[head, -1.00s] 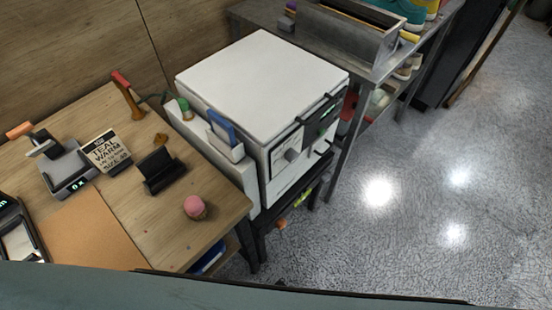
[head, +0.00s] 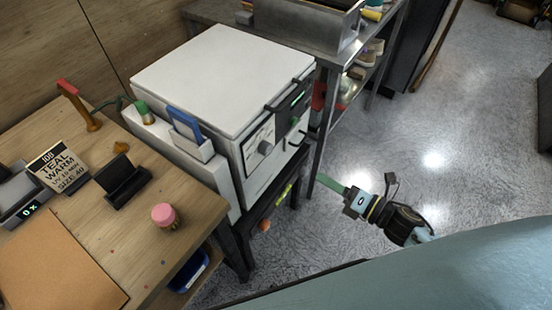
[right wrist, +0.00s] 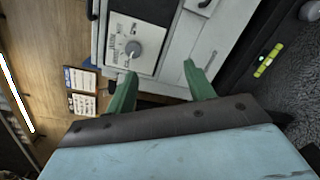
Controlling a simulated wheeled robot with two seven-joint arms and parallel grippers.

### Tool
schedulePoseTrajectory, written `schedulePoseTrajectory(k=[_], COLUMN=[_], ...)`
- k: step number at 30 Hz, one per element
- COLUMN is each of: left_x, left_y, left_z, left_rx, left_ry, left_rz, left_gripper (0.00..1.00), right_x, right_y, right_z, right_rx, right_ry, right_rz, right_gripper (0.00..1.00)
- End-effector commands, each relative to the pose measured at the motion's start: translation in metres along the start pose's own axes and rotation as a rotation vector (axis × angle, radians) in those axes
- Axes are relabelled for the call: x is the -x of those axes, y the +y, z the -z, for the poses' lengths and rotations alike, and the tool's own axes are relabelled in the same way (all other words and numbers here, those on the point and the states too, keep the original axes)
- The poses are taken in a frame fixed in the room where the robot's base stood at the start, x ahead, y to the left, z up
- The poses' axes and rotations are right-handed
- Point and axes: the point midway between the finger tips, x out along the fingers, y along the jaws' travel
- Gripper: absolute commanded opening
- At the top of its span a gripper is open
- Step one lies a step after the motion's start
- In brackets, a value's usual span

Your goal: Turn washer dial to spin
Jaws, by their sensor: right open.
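The white washer (head: 225,80) stands on a dark stand beside the wooden table. Its grey dial (head: 265,147) sits on a light panel on the front face. In the right wrist view the dial (right wrist: 132,48) is above and left of the middle, past the fingertips. My right gripper (head: 325,181) is to the right of the washer front, apart from it, with its green fingers pointing toward the washer. In the right wrist view the right gripper (right wrist: 157,72) is open, its two green fingers spread with nothing between them. My left gripper is not in view.
The wooden table (head: 75,225) holds a label card (head: 57,168), a black stand (head: 122,182) and a pink-topped brush (head: 164,215). A metal shelf (head: 350,60) stands right of the washer. A yellow-green level (right wrist: 270,60) shows right of the fingers. The floor at right is open.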

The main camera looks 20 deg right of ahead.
Motion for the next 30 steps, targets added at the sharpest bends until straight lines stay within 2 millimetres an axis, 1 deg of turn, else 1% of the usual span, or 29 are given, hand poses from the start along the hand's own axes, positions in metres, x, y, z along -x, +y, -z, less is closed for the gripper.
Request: schedulePoseTrajectory(k=[1, 3, 6, 8, 11, 21, 24, 27, 30], left_x=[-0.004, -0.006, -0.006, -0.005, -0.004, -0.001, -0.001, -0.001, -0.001], left_y=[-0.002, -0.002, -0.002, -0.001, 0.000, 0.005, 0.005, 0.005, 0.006], left_z=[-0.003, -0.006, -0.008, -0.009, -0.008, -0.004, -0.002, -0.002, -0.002], left_rx=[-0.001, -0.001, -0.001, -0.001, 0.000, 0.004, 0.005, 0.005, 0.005], left_ry=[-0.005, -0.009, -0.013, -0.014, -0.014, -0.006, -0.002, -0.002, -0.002], left_rz=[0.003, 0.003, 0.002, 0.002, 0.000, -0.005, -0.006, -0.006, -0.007], left_gripper=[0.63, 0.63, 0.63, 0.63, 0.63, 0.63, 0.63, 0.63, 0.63], right_x=[-0.002, -0.003, -0.006, -0.011, -0.024, -0.095, -0.112, -0.124, -0.132], right_y=[0.015, 0.031, 0.043, 0.045, 0.048, 0.056, 0.059, 0.059, 0.060], right_z=[-0.001, -0.002, -0.003, -0.003, -0.003, 0.002, 0.003, 0.004, 0.005], right_rx=[0.090, 0.178, 0.238, 0.249, 0.248, 0.243, 0.242, 0.240, 0.241], right_ry=[0.021, 0.041, 0.051, 0.052, 0.051, 0.049, 0.050, 0.049, 0.050], right_rz=[-0.053, -0.102, -0.137, -0.143, -0.144, -0.141, -0.141, -0.139, -0.139], right_gripper=[0.53, 0.53, 0.53, 0.53, 0.53, 0.53, 0.53, 0.53, 0.53])
